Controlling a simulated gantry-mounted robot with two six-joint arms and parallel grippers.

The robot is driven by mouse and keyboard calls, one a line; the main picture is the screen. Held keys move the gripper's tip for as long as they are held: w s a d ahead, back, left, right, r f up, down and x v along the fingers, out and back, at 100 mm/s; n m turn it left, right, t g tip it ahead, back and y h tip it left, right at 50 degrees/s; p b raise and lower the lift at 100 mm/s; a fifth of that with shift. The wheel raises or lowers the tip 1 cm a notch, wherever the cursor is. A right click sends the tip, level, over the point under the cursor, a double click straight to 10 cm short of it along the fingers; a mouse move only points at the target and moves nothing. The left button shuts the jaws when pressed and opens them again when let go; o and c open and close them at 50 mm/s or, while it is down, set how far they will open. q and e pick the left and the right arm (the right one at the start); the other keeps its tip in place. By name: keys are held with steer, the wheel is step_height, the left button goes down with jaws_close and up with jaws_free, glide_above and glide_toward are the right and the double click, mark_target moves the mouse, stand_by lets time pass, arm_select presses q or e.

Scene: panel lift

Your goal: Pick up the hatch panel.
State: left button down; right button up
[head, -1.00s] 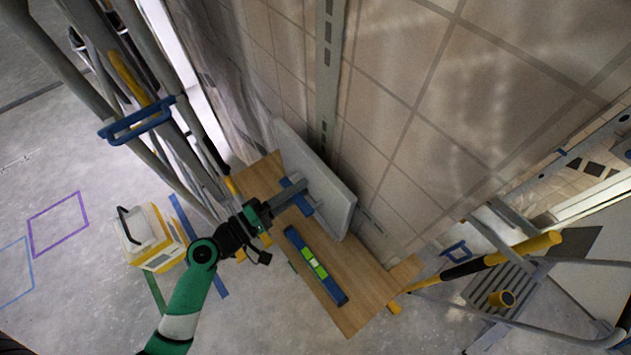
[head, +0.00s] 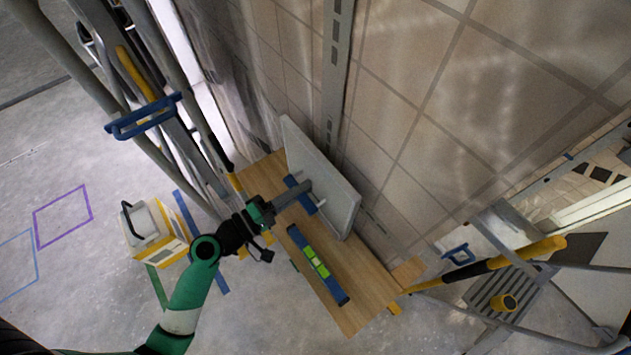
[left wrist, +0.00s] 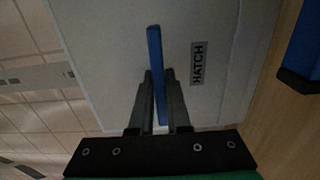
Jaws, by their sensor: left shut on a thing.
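The hatch panel (head: 335,200) is a flat pale grey slab, standing on edge above the wooden board and close to the tiled wall. A blue handle (head: 293,183) is on its near face. My left gripper (head: 306,189) reaches in from the left and is shut on this handle. In the left wrist view, the two fingers (left wrist: 159,74) stand on both sides of the blue handle (left wrist: 154,45), and the panel face (left wrist: 110,50) carries a "HATCH" label (left wrist: 198,62). Whether the panel's lower edge touches the board is unclear. My right gripper is not in view.
A blue spirit level (head: 317,265) lies on the wooden board (head: 353,318) in front of the panel. The tiled wall (head: 430,110) rises close behind. A white and yellow box (head: 153,233) stands on the floor at left. A ladder-like frame (head: 500,295) stands at right.

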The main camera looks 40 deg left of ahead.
arm_select(q)
steer(key=shift+r, duration=0.1)
stand_by(0.7)
step_height(320, 180, up, 18)
steer(key=p, duration=0.7)
stand_by(0.4)
